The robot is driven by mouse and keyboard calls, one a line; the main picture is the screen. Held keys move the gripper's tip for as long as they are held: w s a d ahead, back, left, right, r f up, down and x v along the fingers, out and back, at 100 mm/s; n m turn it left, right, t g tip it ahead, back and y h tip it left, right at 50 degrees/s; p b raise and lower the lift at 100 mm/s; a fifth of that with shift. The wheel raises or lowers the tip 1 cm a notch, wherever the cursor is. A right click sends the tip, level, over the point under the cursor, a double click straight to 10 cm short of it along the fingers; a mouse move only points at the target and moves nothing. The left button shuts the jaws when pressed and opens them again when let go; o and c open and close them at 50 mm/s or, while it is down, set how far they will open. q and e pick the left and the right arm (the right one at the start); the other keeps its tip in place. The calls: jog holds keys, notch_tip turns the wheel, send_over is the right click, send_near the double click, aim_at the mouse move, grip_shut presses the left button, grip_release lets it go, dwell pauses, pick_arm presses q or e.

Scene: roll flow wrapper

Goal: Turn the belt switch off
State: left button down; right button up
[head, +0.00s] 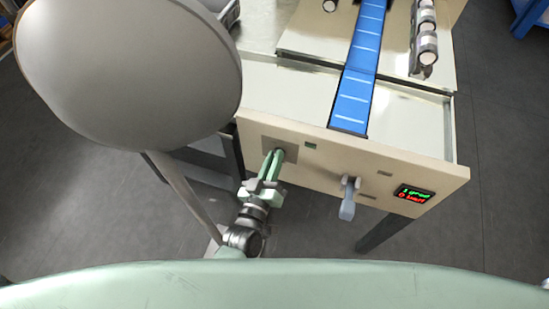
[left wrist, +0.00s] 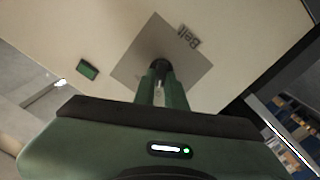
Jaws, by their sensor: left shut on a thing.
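The belt switch (left wrist: 159,67) is a dark round knob on a square grey plate (left wrist: 130,66) marked "Belt" in the left wrist view. In the head view the plate (head: 290,141) is at the left of the machine's cream front panel. My left gripper (head: 274,163) reaches up to the plate, its green fingers shut on the knob. In the left wrist view the gripper (left wrist: 161,80) covers the lower part of the knob, so which way its pointer faces cannot be told. My right gripper is not in view.
A small green square (head: 311,146) is beside the plate. A grey lever (head: 348,198) sticks out of the panel further right. A display (head: 413,196) shows green and red text. A blue belt (head: 356,90) runs back across the machine. A large grey rounded shape fills the upper left.

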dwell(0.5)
pick_arm(q)
jog(key=c, duration=1.5)
grip_release()
jog(key=shift+o, duration=0.2)
jog(key=v, duration=0.7)
jog(key=shift+s, duration=0.35)
jog(key=shift+a, duration=0.1)
